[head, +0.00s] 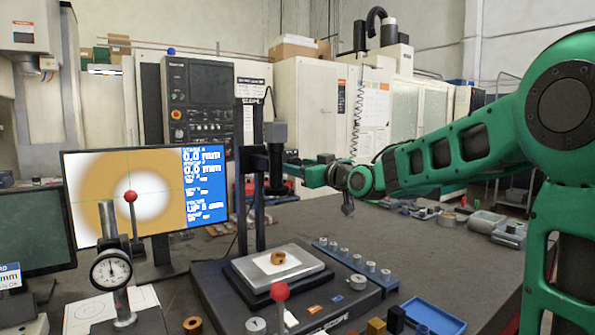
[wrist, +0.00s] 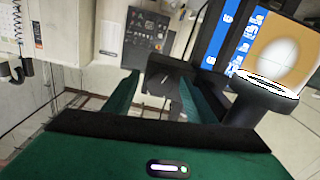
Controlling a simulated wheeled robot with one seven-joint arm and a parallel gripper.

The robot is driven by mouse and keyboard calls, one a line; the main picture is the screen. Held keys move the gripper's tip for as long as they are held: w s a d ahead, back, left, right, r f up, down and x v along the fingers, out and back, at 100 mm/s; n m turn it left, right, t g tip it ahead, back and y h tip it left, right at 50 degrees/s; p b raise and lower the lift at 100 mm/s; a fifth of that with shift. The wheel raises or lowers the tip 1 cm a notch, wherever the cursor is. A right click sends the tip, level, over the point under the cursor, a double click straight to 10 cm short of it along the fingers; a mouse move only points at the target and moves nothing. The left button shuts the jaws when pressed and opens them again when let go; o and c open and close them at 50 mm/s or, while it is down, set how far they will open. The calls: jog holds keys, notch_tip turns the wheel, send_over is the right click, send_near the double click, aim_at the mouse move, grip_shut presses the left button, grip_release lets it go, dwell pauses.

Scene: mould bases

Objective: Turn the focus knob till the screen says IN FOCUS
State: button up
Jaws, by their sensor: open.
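The screen (head: 128,205) stands left of the scope. It shows a pale round spot on an orange ring with a green cross, and a blue panel whose small text is hard to read; IN FOCUS is not legible. The screen also shows in the wrist view (wrist: 285,50). My gripper (head: 292,170) is beside the scope head on the dark column (head: 250,200), at its right. In the wrist view my gripper (wrist: 160,84) is open, with a dark block (wrist: 168,76) of the scope beyond and between its fingers. I cannot clearly pick out the focus knob or tell any contact.
A brass ring (head: 278,258) sits on the scope's pale stage (head: 250,270). A dial gauge (head: 111,270) and a red-ball lever (head: 280,292) stand in front. A blue tray (head: 432,318) and a blue rack (head: 350,262) lie at right. The scope's lens (wrist: 262,100) is right of my fingers.

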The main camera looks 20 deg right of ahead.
jog(key=v, duration=1)
jog(key=shift+s+d, duration=0.15)
jog(key=shift+s, duration=0.15)
jog(key=w+a+n, duration=0.3)
jog(key=w+n, duration=0.4)
jog(key=w, duration=0.3)
jog(key=shift+w, duration=0.2)
jog(key=shift+a, duration=0.1)
dwell(0.3)
jog(key=c, duration=1)
